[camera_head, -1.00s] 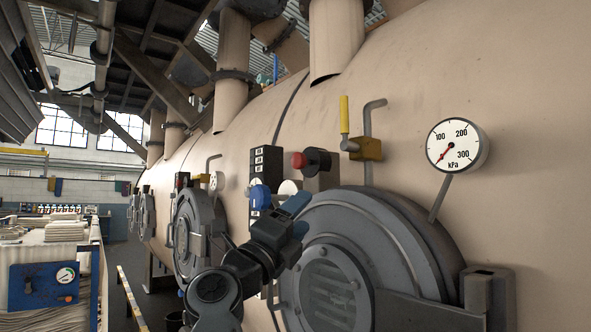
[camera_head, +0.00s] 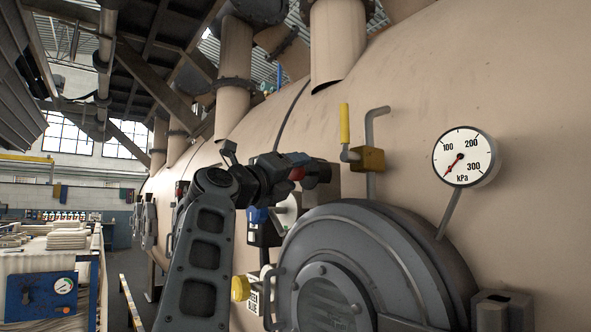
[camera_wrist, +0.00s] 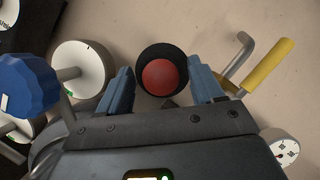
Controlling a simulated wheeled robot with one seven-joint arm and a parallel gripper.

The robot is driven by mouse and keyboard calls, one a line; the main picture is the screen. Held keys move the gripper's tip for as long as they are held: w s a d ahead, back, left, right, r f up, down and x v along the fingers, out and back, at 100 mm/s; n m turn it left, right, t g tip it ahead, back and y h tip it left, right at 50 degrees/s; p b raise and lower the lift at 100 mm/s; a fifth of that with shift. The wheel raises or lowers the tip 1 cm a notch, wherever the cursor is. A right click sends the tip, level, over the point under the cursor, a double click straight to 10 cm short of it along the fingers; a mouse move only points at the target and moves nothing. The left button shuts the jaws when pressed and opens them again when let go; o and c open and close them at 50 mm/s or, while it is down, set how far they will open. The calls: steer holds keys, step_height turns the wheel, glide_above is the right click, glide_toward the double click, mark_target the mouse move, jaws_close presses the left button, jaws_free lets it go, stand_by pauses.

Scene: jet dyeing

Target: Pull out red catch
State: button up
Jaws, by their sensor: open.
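The red catch (camera_wrist: 165,77) is a round red knob in a black round collar (camera_wrist: 160,56) on the beige vessel wall. In the head view the red catch (camera_head: 296,174) is partly hidden by my gripper (camera_head: 298,159). In the wrist view my gripper (camera_wrist: 159,68) is open, with one blue finger on the left and one on the right of the knob. The knob shows in the gap between them, with space on both sides. I cannot tell whether the fingertips reach down around it or are still short of it.
A yellow-handled valve (camera_head: 344,124) stands right of the catch, and a kPa gauge (camera_head: 463,157) farther right. A blue knob (camera_wrist: 29,85) and a white dial (camera_wrist: 84,70) lie left of it. A large round grey door (camera_head: 360,250) is below. The wall above is clear.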

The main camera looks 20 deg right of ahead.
steer(key=shift+w+d+r, duration=0.15)
steer(key=shift+w+d, duration=0.2)
steer(key=shift+d, duration=0.2)
jaws_close()
stand_by(0.4)
